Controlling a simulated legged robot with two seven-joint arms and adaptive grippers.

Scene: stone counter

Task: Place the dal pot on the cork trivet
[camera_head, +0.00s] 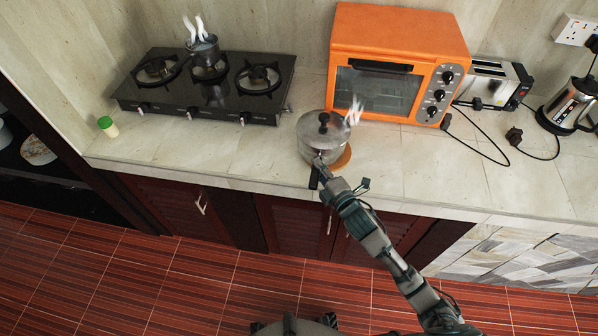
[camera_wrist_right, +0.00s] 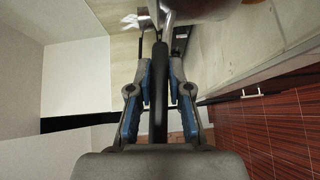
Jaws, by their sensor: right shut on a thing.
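The dal pot (camera_head: 312,140), a steel pot with a lid, a dark knob and rising steam, is upright near the counter's front, below the orange oven. The cork trivet (camera_head: 343,158) shows as a brown edge at the pot's lower right; the pot hides the rest. The pot overlaps the trivet in the picture; I cannot tell whether it touches it. My right gripper (camera_head: 319,172) is shut on the pot's black handle. In the right wrist view the handle (camera_wrist_right: 159,85) lies between the fingers. My left gripper is not in view.
An orange oven (camera_head: 400,40) stands behind the pot, with a toaster (camera_head: 492,82) and a kettle (camera_head: 572,104) to its right. A black gas stove (camera_head: 225,98) holding a small steaming pot (camera_head: 203,49) is at left. A small green-capped jar (camera_head: 108,126) stands at the counter's left.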

